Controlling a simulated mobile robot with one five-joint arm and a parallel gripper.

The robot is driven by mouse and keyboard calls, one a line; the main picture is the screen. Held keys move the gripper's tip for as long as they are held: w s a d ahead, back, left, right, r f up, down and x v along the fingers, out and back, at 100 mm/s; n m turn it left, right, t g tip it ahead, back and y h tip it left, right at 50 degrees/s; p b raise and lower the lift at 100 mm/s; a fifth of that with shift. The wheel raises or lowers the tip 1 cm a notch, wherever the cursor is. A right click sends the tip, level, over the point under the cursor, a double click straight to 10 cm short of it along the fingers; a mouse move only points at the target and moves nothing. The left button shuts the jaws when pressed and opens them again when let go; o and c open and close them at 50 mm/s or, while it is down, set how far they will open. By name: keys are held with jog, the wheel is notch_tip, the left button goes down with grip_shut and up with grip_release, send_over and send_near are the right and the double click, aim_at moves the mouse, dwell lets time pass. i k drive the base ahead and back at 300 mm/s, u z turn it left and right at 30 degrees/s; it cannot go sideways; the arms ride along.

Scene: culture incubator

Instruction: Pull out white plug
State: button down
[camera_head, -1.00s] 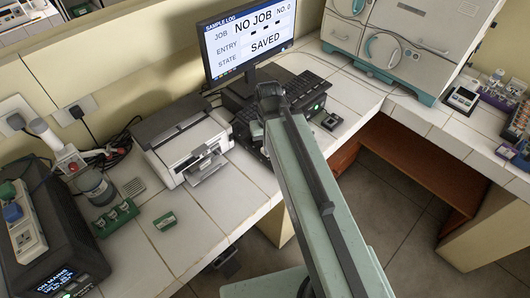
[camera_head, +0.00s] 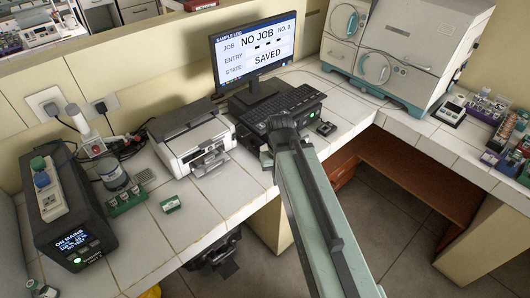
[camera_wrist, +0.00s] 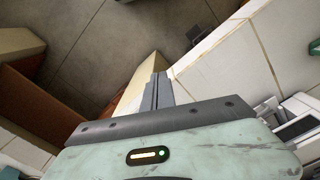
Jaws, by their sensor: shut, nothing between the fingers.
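A pale plug (camera_head: 50,108) sits in the left wall socket at the far left of the head view, with its cord running down. It looks like the white plug, though it is small. A black plug (camera_head: 101,107) sits in the socket to its right. My gripper shows in the wrist view as two grey fingers (camera_wrist: 157,92), closed together with nothing between them. They point down past the bench edge. In the head view my arm reaches over the front of the bench near the keyboard, far right of the plugs; the fingertips are hidden there.
A black power unit (camera_head: 75,225) with a white socket strip (camera_head: 50,200) stands at the left, carrying blue and green plugs. A printer (camera_head: 190,145), monitor (camera_head: 255,45), keyboard (camera_head: 285,105) and incubator (camera_head: 400,50) line the bench. A green vial rack (camera_head: 126,203) stands near the power unit. Floor is open at right.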

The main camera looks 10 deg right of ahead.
aim_at(264, 147)
jog(key=u, duration=3.35)
jog(key=k, duration=1.35)
jog(key=z, duration=1.25)
jog(key=i, duration=1)
jog(key=u, duration=0.1)
